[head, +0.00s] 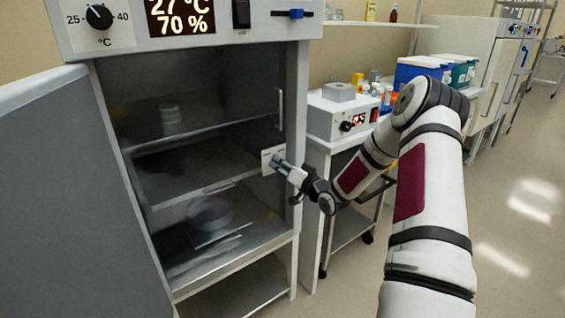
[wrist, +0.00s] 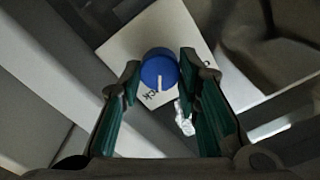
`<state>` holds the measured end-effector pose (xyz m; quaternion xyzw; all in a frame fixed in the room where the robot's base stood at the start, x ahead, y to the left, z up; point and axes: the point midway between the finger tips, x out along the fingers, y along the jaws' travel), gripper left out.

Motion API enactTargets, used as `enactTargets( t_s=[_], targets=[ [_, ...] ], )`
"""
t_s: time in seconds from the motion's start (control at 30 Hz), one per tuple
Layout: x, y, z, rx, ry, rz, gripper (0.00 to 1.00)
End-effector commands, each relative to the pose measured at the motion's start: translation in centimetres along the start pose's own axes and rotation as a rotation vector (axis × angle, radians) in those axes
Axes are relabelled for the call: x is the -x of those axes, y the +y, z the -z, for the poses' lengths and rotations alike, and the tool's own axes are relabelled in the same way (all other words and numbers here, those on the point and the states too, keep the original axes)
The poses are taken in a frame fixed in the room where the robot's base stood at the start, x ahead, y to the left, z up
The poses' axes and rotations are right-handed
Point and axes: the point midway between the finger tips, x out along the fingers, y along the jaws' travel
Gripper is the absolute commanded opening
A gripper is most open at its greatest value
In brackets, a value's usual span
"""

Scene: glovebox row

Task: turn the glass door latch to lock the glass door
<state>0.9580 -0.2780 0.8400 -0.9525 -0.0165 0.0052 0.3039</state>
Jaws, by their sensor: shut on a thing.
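The glass door latch is a round blue knob (wrist: 159,68) with a white pointer line. It sits on a white plate (wrist: 125,45) with partly hidden dark lettering; some letters show just below the knob. The pointer line points down in the wrist view, toward those letters. My gripper (wrist: 160,80) has its two fingertips on either side of the knob and is shut on it. In the head view my gripper (head: 277,162) is at the plate on the glass door's right edge and hides the knob. The glass door (head: 200,125) looks closed across the cabinet front and has a pale vertical handle (head: 280,108).
The grey outer door (head: 80,200) stands open at the left. A control panel (head: 270,18) with a dial and display is above. A white cart (head: 318,150) with an instrument stands close to the right of the cabinet. Open floor (head: 520,220) lies at the right.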

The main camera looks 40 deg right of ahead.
Motion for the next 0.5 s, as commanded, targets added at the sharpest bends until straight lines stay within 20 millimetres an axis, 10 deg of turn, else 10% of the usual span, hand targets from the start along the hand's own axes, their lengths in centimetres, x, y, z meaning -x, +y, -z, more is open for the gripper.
enactTargets(
  t_s=[0.5],
  targets=[
    [0.02,0.05,-0.03,-0.180,0.000,-0.001,0.03]
  ],
)
